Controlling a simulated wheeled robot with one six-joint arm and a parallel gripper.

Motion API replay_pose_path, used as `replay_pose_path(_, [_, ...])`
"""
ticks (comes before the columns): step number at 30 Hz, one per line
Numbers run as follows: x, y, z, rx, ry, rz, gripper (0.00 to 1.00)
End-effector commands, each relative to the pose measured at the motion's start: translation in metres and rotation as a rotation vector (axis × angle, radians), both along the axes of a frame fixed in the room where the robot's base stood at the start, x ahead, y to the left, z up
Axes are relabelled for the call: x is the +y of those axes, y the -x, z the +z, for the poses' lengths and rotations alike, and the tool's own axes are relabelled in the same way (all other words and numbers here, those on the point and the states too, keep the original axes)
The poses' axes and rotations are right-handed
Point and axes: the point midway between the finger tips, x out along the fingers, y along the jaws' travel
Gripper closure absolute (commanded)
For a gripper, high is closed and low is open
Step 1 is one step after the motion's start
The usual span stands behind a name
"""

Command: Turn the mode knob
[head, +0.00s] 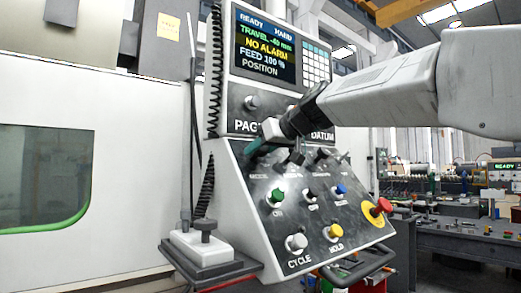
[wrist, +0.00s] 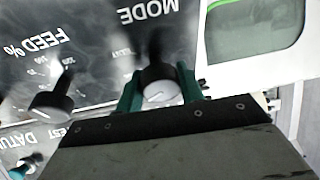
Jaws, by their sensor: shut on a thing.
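The mode knob (wrist: 160,86) is a round dark knob with a pale, marked face, near the panel's MODE label in the wrist view. My gripper (wrist: 158,92) has green fingertips on either side of the knob and is shut on it. In the head view my gripper (head: 262,146) reaches in from the right to the upper left of the sloping panel (head: 245,200). The knob is hidden or too small to make out there.
A FEED % knob (wrist: 52,103) stands beside the mode knob. Buttons such as the yellow one (head: 335,231) and a red mushroom button (head: 378,207) stick out lower down. A screen (head: 265,48) is above, and a pedestal with a dark knob (head: 203,228) stands left.

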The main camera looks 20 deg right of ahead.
Motion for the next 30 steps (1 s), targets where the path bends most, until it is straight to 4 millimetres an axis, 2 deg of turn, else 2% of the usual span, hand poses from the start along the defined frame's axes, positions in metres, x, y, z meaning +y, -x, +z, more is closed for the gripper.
replay_pose_path(11, [0.0013, 0.0003, 0.0004, 0.024, -0.077, -0.066, 0.85])
replay_pose_path(30, [0.0016, 0.0003, -0.0001, 0.161, -0.501, -0.413, 0.85])
